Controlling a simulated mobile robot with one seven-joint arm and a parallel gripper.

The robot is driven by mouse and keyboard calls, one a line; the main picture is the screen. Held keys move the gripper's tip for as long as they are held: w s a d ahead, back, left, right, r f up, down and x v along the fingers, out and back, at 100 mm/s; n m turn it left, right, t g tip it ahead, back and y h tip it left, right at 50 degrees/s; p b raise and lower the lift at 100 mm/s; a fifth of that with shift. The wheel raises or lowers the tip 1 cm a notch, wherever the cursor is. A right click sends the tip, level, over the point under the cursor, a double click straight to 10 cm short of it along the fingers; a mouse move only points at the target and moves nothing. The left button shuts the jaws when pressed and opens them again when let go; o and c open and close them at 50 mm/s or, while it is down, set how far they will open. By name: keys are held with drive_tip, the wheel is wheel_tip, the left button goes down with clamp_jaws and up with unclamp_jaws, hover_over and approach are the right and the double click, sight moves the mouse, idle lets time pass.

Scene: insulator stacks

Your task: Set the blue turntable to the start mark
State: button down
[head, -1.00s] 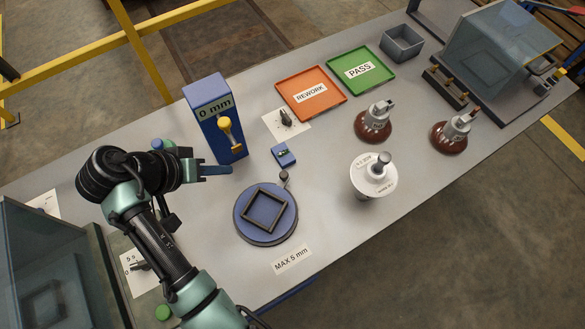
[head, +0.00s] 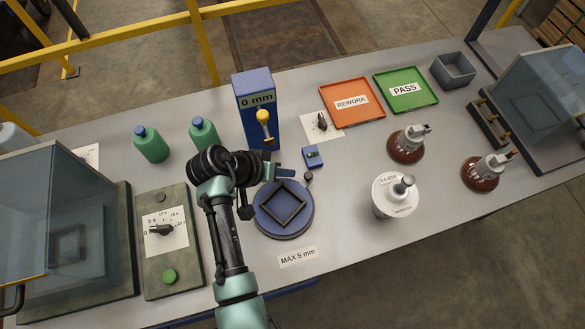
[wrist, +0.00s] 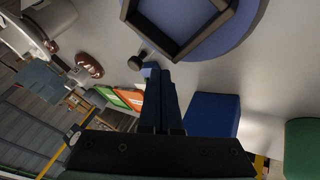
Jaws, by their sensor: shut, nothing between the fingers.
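The blue turntable (head: 262,222) lies flat on the grey table and carries a dark square frame (head: 283,222). A small dark knob (head: 308,178) stands at its upper right edge. No start mark can be made out clearly. My gripper (head: 284,168) is just above the turntable's far side, to the left of the knob. In the wrist view my gripper (wrist: 153,70) has its blue fingers together and empty, with tips close beside the knob (wrist: 137,62). I cannot tell whether they touch. The turntable (wrist: 228,40) fills the top there.
A blue gauge stand (head: 257,120) reading 0 mm is behind my gripper. A small blue box (head: 313,156) sits beyond the knob. A "MAX 5 mm" label (head: 297,257) lies in front.

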drive_tip(key=shift+s+d, duration=0.1)
drive_tip(key=shift+d, duration=0.8)
